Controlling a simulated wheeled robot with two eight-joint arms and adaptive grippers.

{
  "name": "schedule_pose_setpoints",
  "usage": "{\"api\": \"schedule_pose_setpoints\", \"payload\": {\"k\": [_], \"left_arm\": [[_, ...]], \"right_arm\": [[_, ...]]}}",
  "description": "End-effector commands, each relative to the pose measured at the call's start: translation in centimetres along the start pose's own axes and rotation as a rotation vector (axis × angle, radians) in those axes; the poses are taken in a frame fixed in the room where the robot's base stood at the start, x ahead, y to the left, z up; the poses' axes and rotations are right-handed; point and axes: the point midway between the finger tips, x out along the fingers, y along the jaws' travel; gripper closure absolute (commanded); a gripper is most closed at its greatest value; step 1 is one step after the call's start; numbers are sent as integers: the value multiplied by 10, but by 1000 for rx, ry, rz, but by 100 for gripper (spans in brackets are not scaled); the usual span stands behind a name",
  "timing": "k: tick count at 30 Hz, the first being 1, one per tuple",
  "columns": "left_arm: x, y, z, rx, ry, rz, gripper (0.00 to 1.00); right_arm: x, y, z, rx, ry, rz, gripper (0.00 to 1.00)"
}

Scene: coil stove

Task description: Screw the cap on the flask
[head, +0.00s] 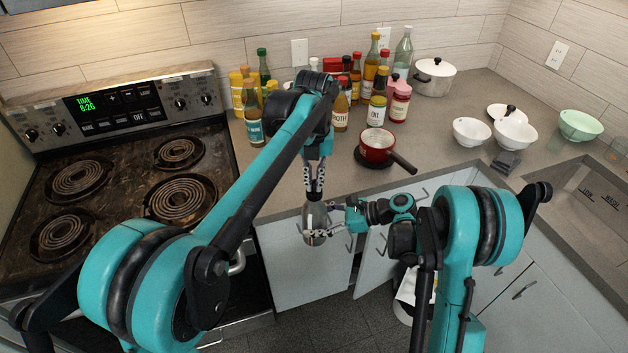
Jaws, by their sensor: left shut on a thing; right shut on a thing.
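A grey metallic flask (315,222) stands about upright in the air in front of the counter edge, before the lower cabinet doors. My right gripper (322,220) comes from the right and is shut on the flask's body, with its fingers on either side. My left gripper (314,193) points down from above, right over the flask's neck, and is shut on the cap. The cap is small and mostly hidden between the fingertips. I cannot tell whether it is seated on the neck or just above it.
A coil stove (120,150) is at the left. On the counter are a red saucepan (377,147) with its handle towards me, many bottles, a white pot (434,78) and several bowls. A sink (590,205) is at the right. Cabinet doors (300,268) are behind the flask.

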Motion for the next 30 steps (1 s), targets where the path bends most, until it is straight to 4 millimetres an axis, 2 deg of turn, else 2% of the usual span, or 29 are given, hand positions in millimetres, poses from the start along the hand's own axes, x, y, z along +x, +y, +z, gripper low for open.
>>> {"api": "schedule_pose_setpoints", "payload": {"k": [10, 13, 23, 30], "left_arm": [[0, 1, 2, 48, -4, 2, 100], [0, 1, 2, 47, -4, 2, 72], [-3, 0, 1, 47, -2, 1, 72], [-33, 0, 1, 47, -1, 0, 72]], "right_arm": [[0, 1, 0, -3, -1, 3, 100], [0, 1, 0, -3, -1, 3, 100], [0, 1, 1, -1, -2, 1, 100], [0, 0, 1, -1, -2, 1, 100]]}}
